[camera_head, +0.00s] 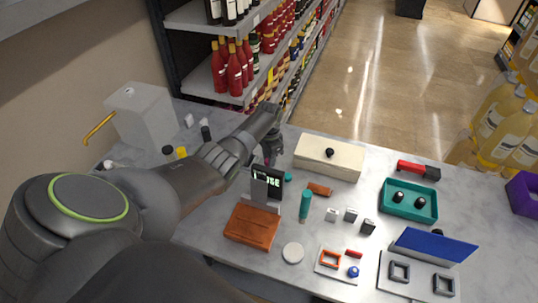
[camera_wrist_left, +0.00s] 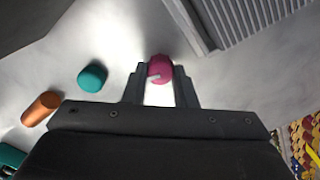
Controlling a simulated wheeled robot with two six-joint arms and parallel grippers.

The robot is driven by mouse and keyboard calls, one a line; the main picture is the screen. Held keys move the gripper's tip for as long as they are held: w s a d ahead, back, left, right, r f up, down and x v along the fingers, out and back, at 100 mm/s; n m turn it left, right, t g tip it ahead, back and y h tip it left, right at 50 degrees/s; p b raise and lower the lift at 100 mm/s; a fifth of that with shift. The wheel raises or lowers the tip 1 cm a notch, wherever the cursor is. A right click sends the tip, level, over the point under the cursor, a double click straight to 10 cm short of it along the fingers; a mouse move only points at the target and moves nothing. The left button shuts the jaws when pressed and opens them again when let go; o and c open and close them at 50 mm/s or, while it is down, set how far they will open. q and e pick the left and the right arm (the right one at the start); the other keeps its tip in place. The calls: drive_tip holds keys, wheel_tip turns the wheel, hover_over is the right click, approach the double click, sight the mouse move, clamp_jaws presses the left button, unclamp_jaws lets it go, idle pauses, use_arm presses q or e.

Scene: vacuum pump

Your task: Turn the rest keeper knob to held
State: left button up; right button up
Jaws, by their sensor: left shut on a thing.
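A round magenta knob (camera_wrist_left: 159,68) with a pale pointer mark sits between the fingertips of my left gripper (camera_wrist_left: 160,75) in the left wrist view. The fingers are closed on its sides. In the head view my left gripper (camera_head: 268,152) reaches down to the table behind a small dark display (camera_head: 266,184). The knob is mostly hidden there by the gripper and display. The display shows green letters, partly covered, ending in "OSE". My right gripper is not in view.
A brown block (camera_head: 251,226) stands in front of the display. A teal cylinder (camera_head: 305,204), an orange cylinder (camera_head: 320,189) and a cream box (camera_head: 328,157) are to the right. A teal tray (camera_head: 409,213) lies farther right. A grey pump-like box (camera_head: 146,115) stands back left.

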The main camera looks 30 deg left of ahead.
use_arm(q)
drive_tip(key=shift+r+n+p, duration=0.1)
drive_tip(key=shift+n+p, duration=0.25)
drive_tip(key=shift+n, duration=1.25)
drive_tip(key=o, duration=1)
drive_tip(key=shift+r, duration=0.4)
wheel_tip(320, 180, up, 5)
drive_tip(key=shift+p, duration=0.45)
wheel_tip(320, 180, up, 12)
drive_tip(key=b, duration=0.2)
drive_tip(key=shift+f, duration=0.25)
